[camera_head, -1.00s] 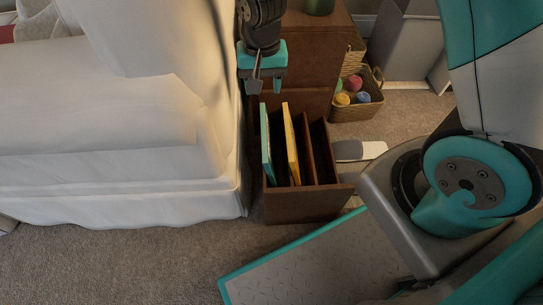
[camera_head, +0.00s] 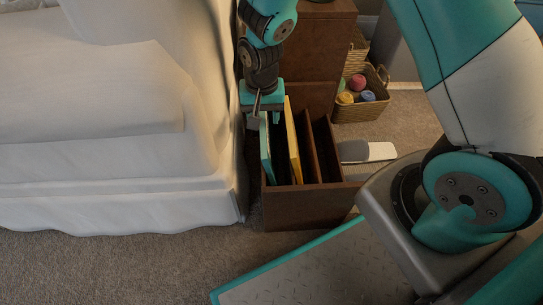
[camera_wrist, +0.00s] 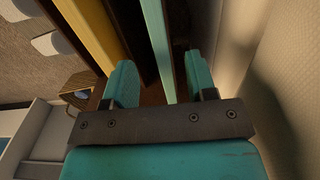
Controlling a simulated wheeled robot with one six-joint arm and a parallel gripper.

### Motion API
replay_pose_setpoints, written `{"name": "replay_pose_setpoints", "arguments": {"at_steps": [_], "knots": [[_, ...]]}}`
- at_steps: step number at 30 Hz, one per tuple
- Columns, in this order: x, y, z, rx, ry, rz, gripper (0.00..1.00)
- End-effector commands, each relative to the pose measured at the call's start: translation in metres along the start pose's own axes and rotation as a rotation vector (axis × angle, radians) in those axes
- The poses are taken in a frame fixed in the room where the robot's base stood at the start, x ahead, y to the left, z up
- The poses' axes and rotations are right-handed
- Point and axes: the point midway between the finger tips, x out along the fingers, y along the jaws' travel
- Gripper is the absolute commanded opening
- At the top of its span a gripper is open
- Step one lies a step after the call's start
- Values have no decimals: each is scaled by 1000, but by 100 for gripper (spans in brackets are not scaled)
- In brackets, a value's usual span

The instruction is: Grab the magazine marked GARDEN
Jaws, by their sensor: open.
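A brown wooden magazine rack (camera_head: 308,208) stands beside the sofa. A thin teal magazine (camera_head: 266,152) stands upright in its left slot, and a yellow magazine (camera_head: 292,150) stands in the slot to its right. I can read no title on either. My gripper (camera_head: 265,115) is open, pointing down at the top of the teal magazine. In the wrist view, the teal magazine's edge (camera_wrist: 158,42) shows between the two fingers of my gripper (camera_wrist: 160,78), with gaps on both sides. The yellow magazine (camera_wrist: 88,28) lies outside the left finger.
The white sofa (camera_head: 110,160) stands close along the rack's left side. A brown cabinet (camera_head: 318,45) is right behind the rack. A wicker basket with yarn balls (camera_head: 362,108) sits at the back right. The rack's right slots look empty.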

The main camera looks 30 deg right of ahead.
Motion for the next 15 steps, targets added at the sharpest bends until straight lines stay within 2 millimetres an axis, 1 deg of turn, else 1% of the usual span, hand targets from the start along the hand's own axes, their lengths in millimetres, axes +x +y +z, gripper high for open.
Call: {"name": "replay_pose_setpoints", "arguments": {"at_steps": [1,7,9,15], "knots": [[13,0,0,0,-1,1,52],[41,0,-1,0,-2,2,52],[44,0,-1,0,-2,1,52],[41,0,-1,0,-1,1,52]]}}
